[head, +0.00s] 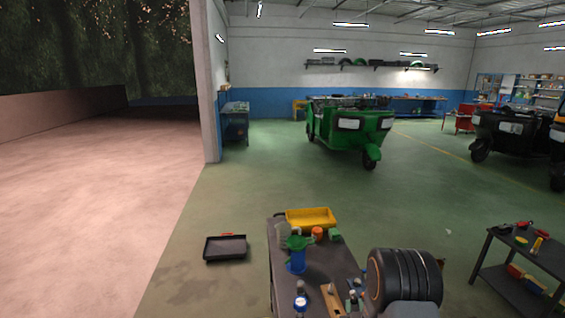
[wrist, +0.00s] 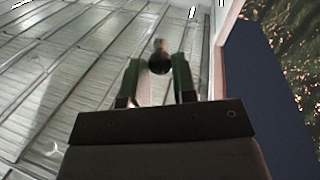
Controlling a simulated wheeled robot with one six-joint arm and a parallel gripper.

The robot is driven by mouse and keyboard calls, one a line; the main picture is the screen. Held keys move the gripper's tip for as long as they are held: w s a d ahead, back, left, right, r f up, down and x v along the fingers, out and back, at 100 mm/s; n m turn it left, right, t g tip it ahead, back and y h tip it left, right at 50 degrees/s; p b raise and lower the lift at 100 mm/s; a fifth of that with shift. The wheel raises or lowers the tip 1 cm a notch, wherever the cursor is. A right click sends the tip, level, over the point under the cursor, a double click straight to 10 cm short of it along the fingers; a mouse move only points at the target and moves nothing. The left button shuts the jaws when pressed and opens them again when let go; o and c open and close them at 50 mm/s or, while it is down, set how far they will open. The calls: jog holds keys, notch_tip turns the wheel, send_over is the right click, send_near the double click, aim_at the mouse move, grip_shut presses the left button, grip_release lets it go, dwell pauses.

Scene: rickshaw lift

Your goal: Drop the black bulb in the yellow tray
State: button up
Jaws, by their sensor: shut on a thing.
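In the wrist view my gripper (wrist: 157,60) has two green fingers, shut on a small black bulb (wrist: 160,64). The bulb is dark and round, with a paler, narrower part above it in the picture. Behind it are the ceiling and a wall opening, with no tray in that view. In the head view the yellow tray (head: 311,213) stands at the far end of a dark workbench (head: 322,262). I cannot make out my gripper or the bulb in the head view.
The bench also holds a blue container with a green top (head: 297,257), an orange-red item (head: 317,233), a gauge (head: 301,302) and small tools. A big black tyre (head: 405,277) is at its right. A black tray (head: 226,247) lies on the floor to the left.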

jog(key=s+a+f+n+y, duration=0.1)
jog(key=a+f+y, duration=0.1)
jog(key=a+f, duration=0.2)
jog(key=shift+s+a+f+n+y+b, duration=0.3)
jog(key=shift+a+f, duration=0.1)
jog(key=shift+a, duration=0.25)
